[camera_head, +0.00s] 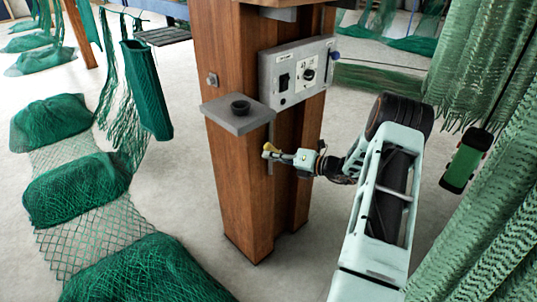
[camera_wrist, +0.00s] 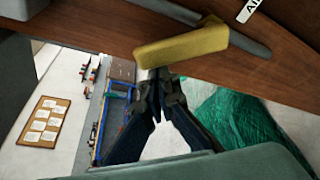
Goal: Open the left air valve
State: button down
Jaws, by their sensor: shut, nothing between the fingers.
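The yellow valve handle (camera_head: 269,147) sits low on the front of the wooden post, by a thin grey pipe. In the wrist view the yellow handle (camera_wrist: 182,46) fills the upper middle, with a grey pipe (camera_wrist: 245,42) behind it on the brown wood. My gripper (camera_wrist: 160,78) is shut and empty. Its dark fingertips meet at the handle's lower edge, near its left part; I cannot tell whether they touch it. In the head view my arm reaches in from the right and ends beside the handle; the fingertips are too small to make out there.
A control panel (camera_head: 297,73) with a knob is on the post (camera_head: 240,180), above the valve. A grey shelf (camera_head: 225,119) with a dark cup juts out on the left. Green nets hang at the right (camera_head: 490,60) and lie at the left (camera_head: 65,190). An "AI..." label (camera_wrist: 250,10) shows above.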

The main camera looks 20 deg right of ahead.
aim_at(272, 147)
jog(key=shift+w+d+r+m+t+y+p, duration=0.15)
jog(key=shift+d+r+m+y+p, duration=0.1)
jog(key=shift+d+r+m, duration=0.25)
jog(key=shift+w+d+r+m+t+y+p, duration=0.15)
jog(key=shift+r+m+y+p, duration=0.1)
jog(key=shift+m, duration=0.45)
jog(key=d+m, duration=0.1)
jog(key=w+d+r+m+y, duration=0.1)
jog(key=m, duration=0.1)
jog(key=shift+d+r, duration=0.15)
jog(key=shift+d, duration=0.05)
jog(key=shift+d+r, duration=0.1)
jog(key=shift+d, duration=0.1)
jog(key=shift+a, duration=0.1)
jog(key=a+p, duration=0.1)
jog(key=s+a, duration=0.1)
jog(key=a, duration=0.1)
jog(key=shift+s+r+p, duration=0.1)
jog(key=shift+p, duration=0.3)
jog(key=shift+s, duration=0.65)
jog(key=v, duration=0.8)
jog(key=shift+s+d+f, duration=0.2)
jog(key=shift+s+f, duration=0.15)
jog(key=shift+f, duration=0.05)
